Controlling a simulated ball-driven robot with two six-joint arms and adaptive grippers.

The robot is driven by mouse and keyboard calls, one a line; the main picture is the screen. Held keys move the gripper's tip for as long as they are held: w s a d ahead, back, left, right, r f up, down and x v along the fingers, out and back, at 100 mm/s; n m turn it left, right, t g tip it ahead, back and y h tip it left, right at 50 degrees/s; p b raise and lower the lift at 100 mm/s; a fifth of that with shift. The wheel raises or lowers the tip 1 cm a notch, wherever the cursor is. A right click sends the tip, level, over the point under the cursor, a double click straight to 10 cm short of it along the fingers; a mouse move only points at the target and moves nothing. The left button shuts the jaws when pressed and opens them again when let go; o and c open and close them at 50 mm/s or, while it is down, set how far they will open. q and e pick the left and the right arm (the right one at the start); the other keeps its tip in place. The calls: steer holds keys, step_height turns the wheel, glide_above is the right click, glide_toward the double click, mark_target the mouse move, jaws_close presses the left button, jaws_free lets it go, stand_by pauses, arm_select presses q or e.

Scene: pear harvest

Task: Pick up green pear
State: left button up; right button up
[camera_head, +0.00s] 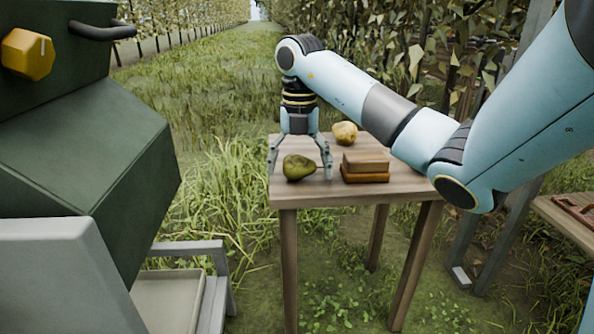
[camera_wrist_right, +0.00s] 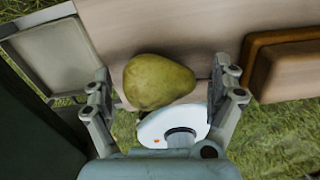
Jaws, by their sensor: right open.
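A green pear (camera_head: 298,168) lies on its side on the wooden table (camera_head: 340,193), near the table's front left. My right gripper (camera_head: 300,172) points down over the table with its fingers open, one on each side of the pear in the head view. In the right wrist view the green pear (camera_wrist_right: 158,82) shows ahead of and between the open fingers of the right gripper (camera_wrist_right: 166,90). A gap shows between the pear and the right-hand finger. My left gripper is not in view.
A yellow pear (camera_head: 344,133) lies farther back on the table. A dark green machine (camera_head: 85,130) stands at left. Another wooden table (camera_head: 570,215) is at the right edge.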

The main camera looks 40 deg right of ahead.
steer(key=shift+c, duration=0.3)
steer(key=c, duration=1.3)
steer(key=shift+o, duration=0.2)
steer(key=shift+r, duration=0.1)
